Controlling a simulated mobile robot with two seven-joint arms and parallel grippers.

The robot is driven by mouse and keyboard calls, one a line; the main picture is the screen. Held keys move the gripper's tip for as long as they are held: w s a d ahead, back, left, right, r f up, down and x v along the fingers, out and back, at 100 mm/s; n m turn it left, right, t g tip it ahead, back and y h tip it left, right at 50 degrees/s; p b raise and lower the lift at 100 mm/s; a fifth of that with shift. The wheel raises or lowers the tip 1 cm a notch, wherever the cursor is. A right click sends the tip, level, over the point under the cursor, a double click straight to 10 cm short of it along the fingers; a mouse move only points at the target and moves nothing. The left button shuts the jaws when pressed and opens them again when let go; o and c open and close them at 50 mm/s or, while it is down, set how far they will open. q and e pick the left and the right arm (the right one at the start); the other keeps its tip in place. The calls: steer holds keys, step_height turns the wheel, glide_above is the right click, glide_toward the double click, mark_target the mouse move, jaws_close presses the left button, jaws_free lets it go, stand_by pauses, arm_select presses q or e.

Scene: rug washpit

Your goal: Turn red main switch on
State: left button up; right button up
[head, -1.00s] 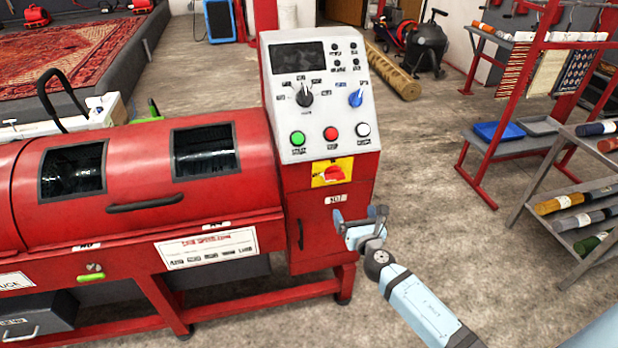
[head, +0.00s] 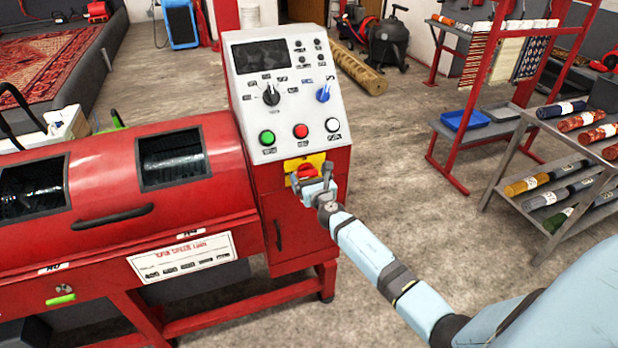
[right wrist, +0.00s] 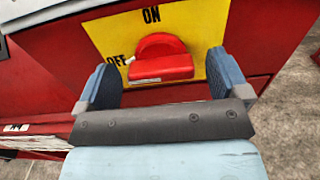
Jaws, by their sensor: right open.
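The red main switch (right wrist: 160,68) sits on a yellow plate (right wrist: 208,20) marked ON at the top and OFF at the left. A small white mark on the knob's left side is beside the word OFF. In the head view the switch (head: 306,171) is on the front of the red machine's control cabinet, partly covered by my gripper. My right gripper (head: 316,186) is open in front of it. In the right wrist view its fingers (right wrist: 163,82) stand left and right of the knob, with gaps on both sides. My left gripper is not in view.
Above the switch, the sloped control panel (head: 285,85) carries green, red and white buttons, a black knob and a blue knob. The machine's red drum cover (head: 110,180) extends left. A shelf rack (head: 515,205) stands right. The concrete floor between is clear.

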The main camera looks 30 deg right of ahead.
steer(key=shift+w+d, duration=0.1)
steer(key=shift+w, duration=0.25)
steer(key=c, duration=0.9)
steer(key=shift+c, duration=0.2)
